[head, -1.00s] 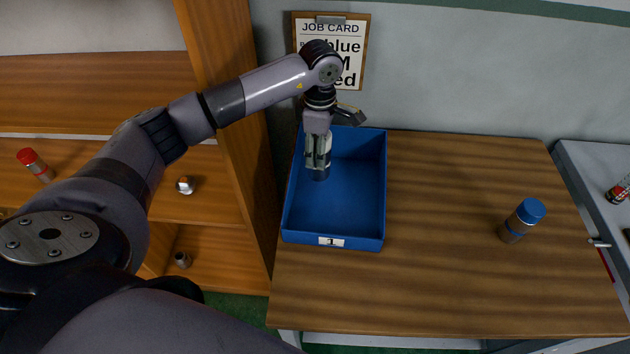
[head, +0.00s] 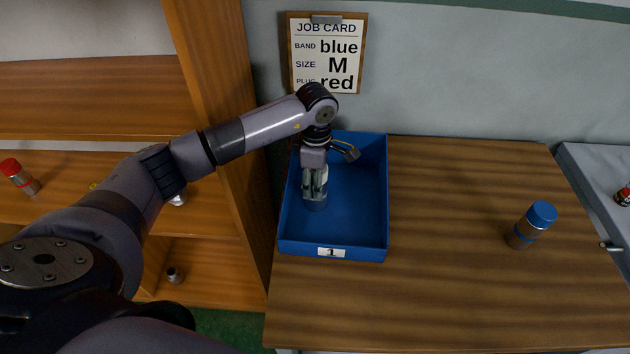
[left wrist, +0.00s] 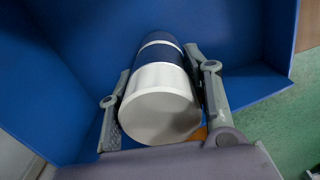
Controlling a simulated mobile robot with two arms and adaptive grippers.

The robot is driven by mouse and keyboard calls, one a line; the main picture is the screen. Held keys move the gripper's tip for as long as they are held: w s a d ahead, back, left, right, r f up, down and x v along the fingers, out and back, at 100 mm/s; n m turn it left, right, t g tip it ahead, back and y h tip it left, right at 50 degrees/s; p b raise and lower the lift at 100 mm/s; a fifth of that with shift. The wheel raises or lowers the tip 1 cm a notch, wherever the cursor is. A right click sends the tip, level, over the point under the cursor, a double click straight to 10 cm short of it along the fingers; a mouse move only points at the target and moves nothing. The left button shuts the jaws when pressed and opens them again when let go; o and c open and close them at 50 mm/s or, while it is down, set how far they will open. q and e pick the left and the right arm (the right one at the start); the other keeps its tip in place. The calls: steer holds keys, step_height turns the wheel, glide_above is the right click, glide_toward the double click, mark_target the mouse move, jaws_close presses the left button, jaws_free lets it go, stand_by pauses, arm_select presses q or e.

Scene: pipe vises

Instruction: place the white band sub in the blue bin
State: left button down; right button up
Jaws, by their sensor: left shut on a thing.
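The blue bin (head: 366,252) stands at the left end of the wooden table, with a label "1" on its front. My left gripper (head: 314,193) is inside it, pointing down toward the floor in the left part. In the left wrist view my left gripper (left wrist: 160,105) is shut on the white band sub (left wrist: 162,95), a cylinder with a white end, a dark blue section and a thin white band. Its fingers lie along both sides. I cannot tell whether the sub touches the bin floor. My right gripper is not in view.
A blue-capped cylinder (head: 532,226) stands on the table at the right. A red-capped one (head: 19,177) and a small metal piece (head: 174,275) are on the shelves (head: 80,95) at left. A job card (head: 327,55) hangs behind the bin. The table middle is clear.

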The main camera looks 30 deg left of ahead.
arm_select(q)
steer(key=c, duration=1.3)
jaws_free()
steer(key=shift+f, duration=0.15)
steer(key=o, duration=0.5)
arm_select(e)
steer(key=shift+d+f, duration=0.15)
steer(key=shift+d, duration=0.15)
arm_select(q)
steer(key=shift+r, duration=0.25)
step_height(320, 180, up, 11)
steer(key=p, duration=0.5)
steer(key=shift+p, duration=0.3)
steer(key=shift+r, duration=0.45)
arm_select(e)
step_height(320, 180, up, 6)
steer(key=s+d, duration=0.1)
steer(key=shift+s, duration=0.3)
